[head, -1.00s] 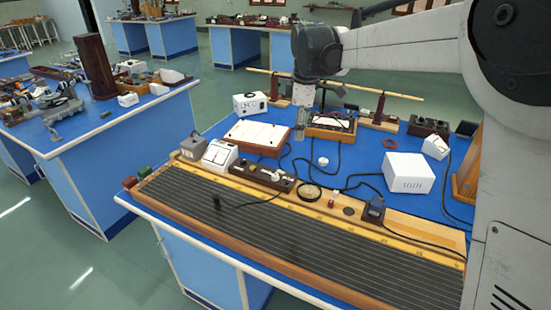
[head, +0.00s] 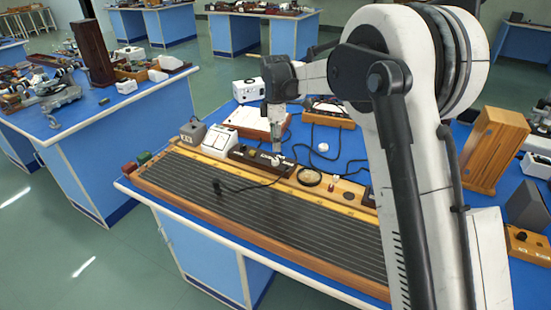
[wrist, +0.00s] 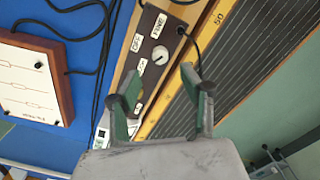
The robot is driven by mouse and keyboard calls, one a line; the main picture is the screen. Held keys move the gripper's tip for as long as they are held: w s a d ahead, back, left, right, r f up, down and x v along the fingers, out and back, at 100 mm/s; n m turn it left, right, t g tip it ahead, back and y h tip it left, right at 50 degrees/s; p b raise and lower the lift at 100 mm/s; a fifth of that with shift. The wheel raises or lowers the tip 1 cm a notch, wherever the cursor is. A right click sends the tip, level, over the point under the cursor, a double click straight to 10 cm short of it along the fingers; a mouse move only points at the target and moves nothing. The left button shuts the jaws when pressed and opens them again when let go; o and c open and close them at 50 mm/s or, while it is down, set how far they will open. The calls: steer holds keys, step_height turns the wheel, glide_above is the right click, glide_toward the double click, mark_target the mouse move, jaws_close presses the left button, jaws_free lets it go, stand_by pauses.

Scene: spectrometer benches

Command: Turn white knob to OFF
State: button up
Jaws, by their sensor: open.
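A white knob (wrist: 159,56) stands on a long dark control box (wrist: 154,36) in the wrist view. Pale labels sit around it, too small to read surely. In the head view the box (head: 245,155) lies along the back of the ribbed board, the knob near its right end. My gripper (head: 276,152) points down over that end. In the wrist view my gripper (wrist: 154,90) is open, with its green fingers apart and nothing between the tips. The knob shows just beyond the tips, and I cannot tell whether they touch it.
A wooden-framed ribbed board (head: 230,200) fills the bench front. A sloped white meter (head: 220,141) stands left of the box. A round dial (head: 309,177) lies to the right. A white panel (wrist: 18,80) lies behind. Dark cables (wrist: 104,50) run close by.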

mark_target(276, 159)
step_height(276, 159, down, 7)
steer(key=shift+f, duration=0.1)
stand_by(0.3)
jaws_close()
